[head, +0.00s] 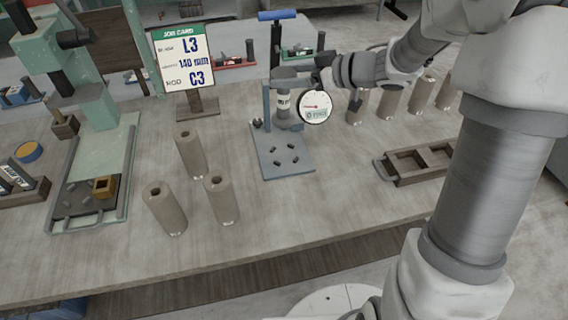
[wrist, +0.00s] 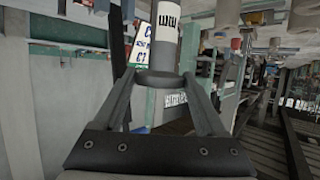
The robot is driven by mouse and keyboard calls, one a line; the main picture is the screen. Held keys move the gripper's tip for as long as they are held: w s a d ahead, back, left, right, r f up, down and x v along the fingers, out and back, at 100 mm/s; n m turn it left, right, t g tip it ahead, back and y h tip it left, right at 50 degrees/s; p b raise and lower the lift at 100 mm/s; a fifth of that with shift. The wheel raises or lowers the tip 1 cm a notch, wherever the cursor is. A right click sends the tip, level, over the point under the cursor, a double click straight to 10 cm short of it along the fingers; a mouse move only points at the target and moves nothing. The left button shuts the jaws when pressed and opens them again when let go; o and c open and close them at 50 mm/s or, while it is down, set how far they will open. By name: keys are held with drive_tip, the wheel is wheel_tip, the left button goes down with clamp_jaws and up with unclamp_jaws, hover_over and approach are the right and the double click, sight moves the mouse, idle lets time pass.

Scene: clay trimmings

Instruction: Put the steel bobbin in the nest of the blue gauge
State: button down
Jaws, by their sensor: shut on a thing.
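The steel bobbin (head: 285,112) is a grey flanged cylinder with a white lettered label. It is upright above the blue gauge (head: 265,165), whose flat base plate carries several short dark pegs around a bare middle. The gauge has a rear post, a blue top handle (head: 277,15) and a round white dial (head: 314,107). My gripper (head: 302,84) reaches in from the right and is shut on the bobbin. In the wrist view my gripper (wrist: 159,77) has its fingertips at a flange of the bobbin (wrist: 165,48). The bobbin appears clear of the plate.
Several brown cylinders (head: 221,203) stand left of the gauge, and more (head: 391,101) stand behind right. A job card (head: 184,60) stands behind left. A green press (head: 95,120) is at the left; a wooden tray (head: 420,163) lies right. The table before the gauge is clear.

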sight(289, 118)
wheel_tip(289, 118, down, 3)
drive_tip(key=shift+f+b, duration=0.15)
drive_tip(key=shift+b, duration=0.8)
wheel_tip(289, 118, down, 10)
drive_tip(key=b, duration=0.3)
drive_tip(key=shift+w, duration=0.1)
drive_tip(key=shift+f, duration=0.15)
unclamp_jaws()
